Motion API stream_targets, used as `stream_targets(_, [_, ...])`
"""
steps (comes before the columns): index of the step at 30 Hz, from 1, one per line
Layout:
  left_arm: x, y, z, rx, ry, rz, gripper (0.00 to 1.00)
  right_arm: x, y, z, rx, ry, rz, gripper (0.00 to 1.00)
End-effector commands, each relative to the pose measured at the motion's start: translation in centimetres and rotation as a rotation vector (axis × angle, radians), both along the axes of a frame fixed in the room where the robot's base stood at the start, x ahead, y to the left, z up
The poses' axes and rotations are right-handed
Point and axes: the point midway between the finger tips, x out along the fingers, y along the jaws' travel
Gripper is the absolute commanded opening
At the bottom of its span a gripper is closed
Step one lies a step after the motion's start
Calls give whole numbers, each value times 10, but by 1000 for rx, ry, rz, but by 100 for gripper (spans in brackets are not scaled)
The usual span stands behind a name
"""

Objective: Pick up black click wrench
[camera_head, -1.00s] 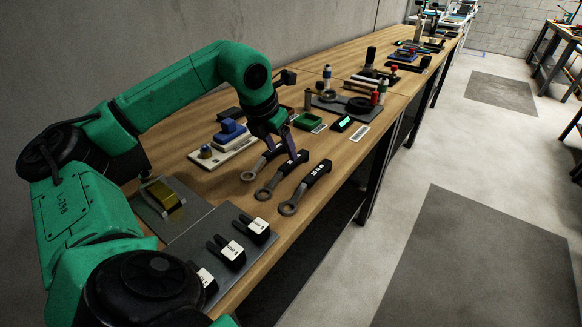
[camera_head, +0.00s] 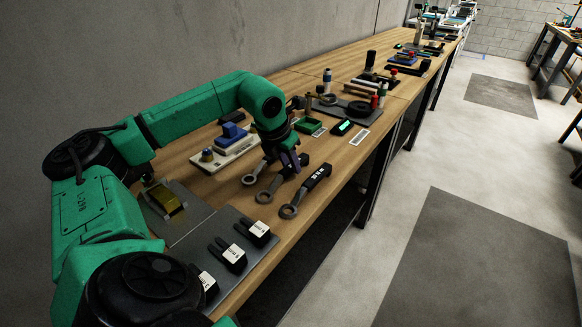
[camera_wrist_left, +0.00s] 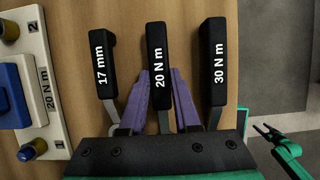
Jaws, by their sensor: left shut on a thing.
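Three wrenches with black handles lie side by side on the wooden bench. In the left wrist view their handles read 17 mm (camera_wrist_left: 102,52), 20 N m (camera_wrist_left: 159,55) and 30 N m (camera_wrist_left: 218,58). My left gripper (camera_head: 284,170) is over the middle one. Its purple fingers (camera_wrist_left: 161,90) are shut on the 20 N m wrench, one on each side of the handle. The 30 N m wrench (camera_head: 311,186) lies apart to the right.
A pale block with a blue part (camera_head: 230,137) stands behind the wrenches. A grey plate with black fork-shaped pieces (camera_head: 232,253) is nearer. A green tray (camera_head: 308,125) is farther along. A green arm with a dark end (camera_wrist_left: 277,142), probably my right, shows in the left wrist view.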

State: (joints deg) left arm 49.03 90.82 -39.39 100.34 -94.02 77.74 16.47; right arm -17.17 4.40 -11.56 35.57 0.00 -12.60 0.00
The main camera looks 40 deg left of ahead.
Motion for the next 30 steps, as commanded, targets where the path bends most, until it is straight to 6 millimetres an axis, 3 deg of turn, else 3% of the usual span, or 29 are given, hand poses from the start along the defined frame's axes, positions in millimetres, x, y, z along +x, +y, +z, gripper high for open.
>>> stream_targets(5, [1, 0, 9, 0, -2, 0, 0, 0, -3, 2, -4, 0, 1, 75])
stream_targets(8, [1, 0, 24, -1, -3, 0, 0, 0, -4, 4, -5, 0, 1, 75])
stream_targets(11, [2, -1, 52, -2, -6, -1, 0, 0, -4, 11, -5, 0, 1, 75])
stream_targets(18, [2, -1, 149, -4, -9, -3, 0, 0, -4, 46, -5, 1, -1, 75])
stream_targets(21, [1, -1, 177, -4, -6, -2, 0, 0, -4, 56, -6, 1, -2, 75])
stream_targets(25, [0, 0, 196, -2, -3, -1, 0, 0, -4, 63, -6, 1, -2, 75])
stream_targets(30, [0, 0, 201, 0, 0, 0, 0, -1, -4, 63, -5, 1, -1, 75])
